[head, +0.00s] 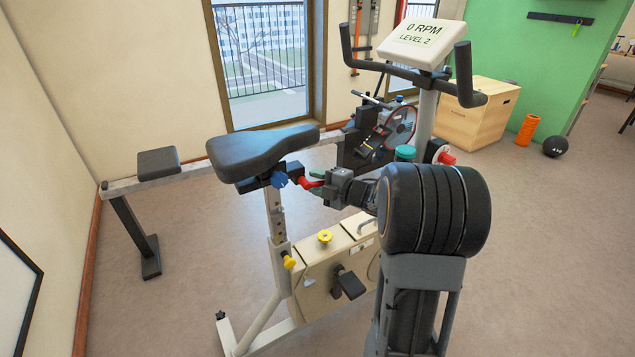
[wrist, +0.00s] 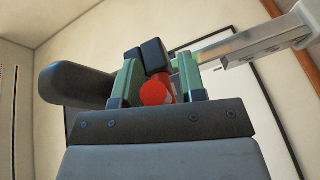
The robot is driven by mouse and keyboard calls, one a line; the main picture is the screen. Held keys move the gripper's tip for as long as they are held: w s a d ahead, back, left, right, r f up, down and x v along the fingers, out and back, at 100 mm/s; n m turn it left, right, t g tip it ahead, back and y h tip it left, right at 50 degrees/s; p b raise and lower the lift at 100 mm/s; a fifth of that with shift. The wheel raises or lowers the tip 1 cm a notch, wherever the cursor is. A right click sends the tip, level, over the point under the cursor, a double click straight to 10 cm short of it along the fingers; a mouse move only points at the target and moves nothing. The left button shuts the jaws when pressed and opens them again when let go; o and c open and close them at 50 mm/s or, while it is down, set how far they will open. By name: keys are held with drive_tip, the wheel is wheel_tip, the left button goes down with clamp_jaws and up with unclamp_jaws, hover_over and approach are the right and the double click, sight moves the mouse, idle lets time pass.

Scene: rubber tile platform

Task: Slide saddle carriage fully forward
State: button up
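The exercise bike's dark saddle (head: 258,150) sits on its carriage (head: 262,183) on top of the seat post. A red handle (head: 308,184) sticks out from the front end of the carriage. My gripper (head: 317,188) is level with it, in front of the saddle. In the wrist view, the red handle (wrist: 154,93) lies between the two green fingers of my gripper (wrist: 157,80), with a black block behind it. The fingers look spread around the handle; their contact with it is unclear. The saddle (wrist: 78,86) is at left.
A yellow knob (head: 325,236) is on the frame below. A rowing machine (head: 205,180) lies behind the bike. The floor at the left front is clear.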

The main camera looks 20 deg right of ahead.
clamp_jaws()
drive_tip(key=m+b, duration=0.1)
drive_tip(key=f+m+t+y+b, duration=0.1)
drive_tip(key=m, duration=0.1)
drive_tip(key=shift+a+f, duration=0.1)
drive_tip(key=shift+a, duration=0.15)
idle(0.4)
